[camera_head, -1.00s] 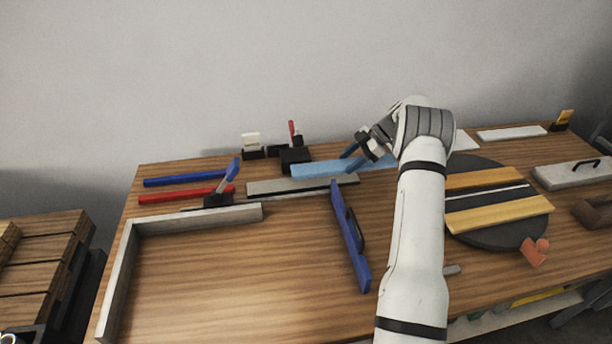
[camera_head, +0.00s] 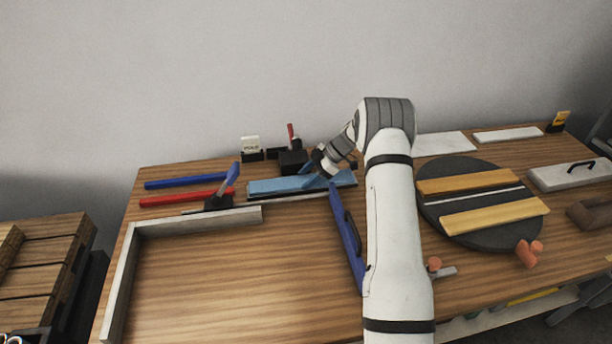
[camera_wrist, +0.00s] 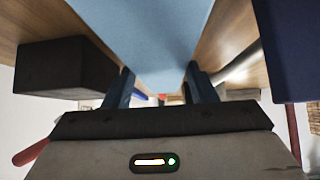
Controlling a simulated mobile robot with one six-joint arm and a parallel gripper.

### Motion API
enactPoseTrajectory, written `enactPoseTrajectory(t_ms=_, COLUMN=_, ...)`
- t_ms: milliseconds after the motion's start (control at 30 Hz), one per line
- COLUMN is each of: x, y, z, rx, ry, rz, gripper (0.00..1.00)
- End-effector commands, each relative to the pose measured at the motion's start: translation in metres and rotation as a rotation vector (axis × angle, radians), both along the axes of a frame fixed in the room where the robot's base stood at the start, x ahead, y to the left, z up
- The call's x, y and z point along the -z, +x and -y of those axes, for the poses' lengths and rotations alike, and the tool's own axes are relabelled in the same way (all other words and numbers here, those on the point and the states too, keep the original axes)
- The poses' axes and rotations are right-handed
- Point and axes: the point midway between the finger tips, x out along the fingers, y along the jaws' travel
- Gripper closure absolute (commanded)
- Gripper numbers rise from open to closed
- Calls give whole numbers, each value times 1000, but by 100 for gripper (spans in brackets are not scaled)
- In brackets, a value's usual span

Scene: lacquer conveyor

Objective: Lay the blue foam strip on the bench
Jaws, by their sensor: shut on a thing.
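The light-blue foam strip (camera_head: 275,186) is long and flat, and lies level along the back of the wooden bench (camera_head: 200,290). My gripper (camera_head: 311,178) is shut on it near its middle. In the wrist view the strip (camera_wrist: 145,35) runs between my two fingers (camera_wrist: 160,86). The strip covers the place of a grey flat bar, of which a dark edge (camera_head: 300,197) shows below it. I cannot tell whether the strip touches that bar or hangs just above it.
A black clamp block (camera_head: 292,161) stands close behind the strip. A grey L-shaped fence (camera_head: 195,221), blue (camera_head: 185,182) and red bars (camera_head: 180,197) are left. A dark round plate (camera_head: 500,191) is right.

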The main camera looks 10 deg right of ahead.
Motion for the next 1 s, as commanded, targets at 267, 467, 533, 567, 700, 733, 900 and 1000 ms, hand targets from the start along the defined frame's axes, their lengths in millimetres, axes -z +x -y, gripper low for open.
enactPoseTrajectory(t_ms=267, x=1, y=0, z=0, rx=0, ry=0, rz=1, gripper=70)
enactPoseTrajectory(t_ms=467, x=2, y=0, z=1, rx=-1, ry=-1, rz=2, gripper=36)
enactPoseTrajectory(t_ms=533, x=1, y=0, z=1, rx=-1, ry=-1, rz=2, gripper=30)
enactPoseTrajectory(t_ms=567, x=1, y=0, z=1, rx=-1, ry=-1, rz=2, gripper=27)
enactPoseTrajectory(t_ms=700, x=1, y=0, z=1, rx=0, ry=-1, rz=1, gripper=27)
enactPoseTrajectory(t_ms=733, x=1, y=0, z=1, rx=-1, ry=-1, rz=2, gripper=27)
enactPoseTrajectory(t_ms=900, x=-3, y=1, z=3, rx=1, ry=-1, rz=4, gripper=27)
enactPoseTrajectory(t_ms=1000, x=-13, y=1, z=13, rx=0, ry=-2, rz=6, gripper=27)
